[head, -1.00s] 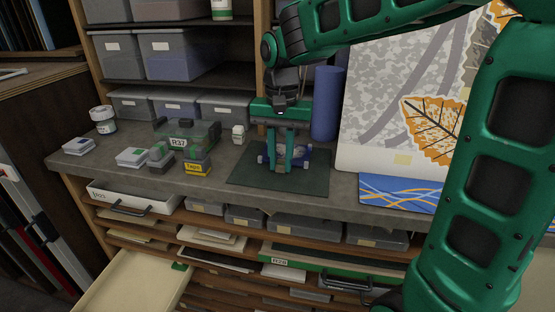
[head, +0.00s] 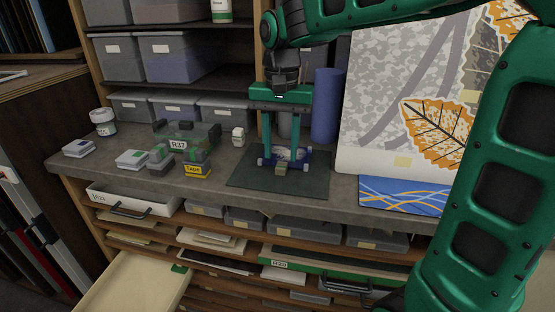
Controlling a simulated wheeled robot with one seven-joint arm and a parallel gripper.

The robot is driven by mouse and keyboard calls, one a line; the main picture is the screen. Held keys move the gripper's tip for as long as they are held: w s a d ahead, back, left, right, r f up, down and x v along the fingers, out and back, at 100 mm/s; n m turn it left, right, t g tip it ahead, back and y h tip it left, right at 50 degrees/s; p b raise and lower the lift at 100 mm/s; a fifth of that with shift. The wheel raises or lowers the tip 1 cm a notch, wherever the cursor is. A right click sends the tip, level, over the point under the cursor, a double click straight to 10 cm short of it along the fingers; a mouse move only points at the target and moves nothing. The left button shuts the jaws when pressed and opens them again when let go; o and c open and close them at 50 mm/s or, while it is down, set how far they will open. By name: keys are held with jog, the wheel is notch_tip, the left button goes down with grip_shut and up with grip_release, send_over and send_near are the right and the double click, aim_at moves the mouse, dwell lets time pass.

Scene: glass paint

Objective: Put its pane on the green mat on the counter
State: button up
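The dark green mat (head: 248,180) lies flat on the grey counter (head: 345,200). A small bluish-white pane (head: 288,155) with dark blue edges rests on the middle of the mat, and a small beige piece (head: 281,169) shows at its front. My gripper (head: 286,150) points down over the mat and is open. Its two green fingers stand wide apart, with their tips low around the pane. I cannot tell whether a fingertip still touches it.
A clear box labelled R37 (head: 188,142), a yellow tape block (head: 197,170) and small stacks (head: 132,160) stand left of the mat. A blue roll (head: 326,105) and a leaf-pattern panel (head: 390,110) stand behind and right. An open drawer (head: 130,285) juts out below.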

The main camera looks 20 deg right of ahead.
notch_tip(320, 180, up, 8)
dwell(0.4)
dwell(0.3)
